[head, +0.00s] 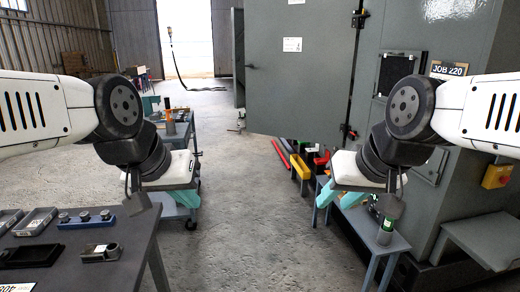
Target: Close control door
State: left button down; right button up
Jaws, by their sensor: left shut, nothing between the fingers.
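The control door (300,70) is a large flat grey panel with small white labels, in the upper middle of the head view. It stands swung open from the grey enclosure (455,205), with hinges along its right edge. My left gripper (188,198), with teal fingers, is shut and empty, low and to the left of the door. My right gripper (328,196), also with teal fingers, is below and right of the door, in front of the enclosure. Its finger gap is unclear. Neither gripper appears to touch the door.
A dark table (110,242) with trays and small parts stands at front left. A blue-grey cart (182,137) with tools is behind my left gripper. Coloured bins (300,166) and a red bar (281,153) lie under the door. A low bench (362,226) stands right. Central floor is clear.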

aim_at(301, 53)
jog(key=i, duration=1.75)
jog(key=i+z, duration=0.1)
jog(key=i, duration=0.75)
jog(key=i+j, duration=0.15)
jog(key=i, duration=0.75)
jog(key=i+j+z, duration=0.1)
jog(key=i, duration=0.75)
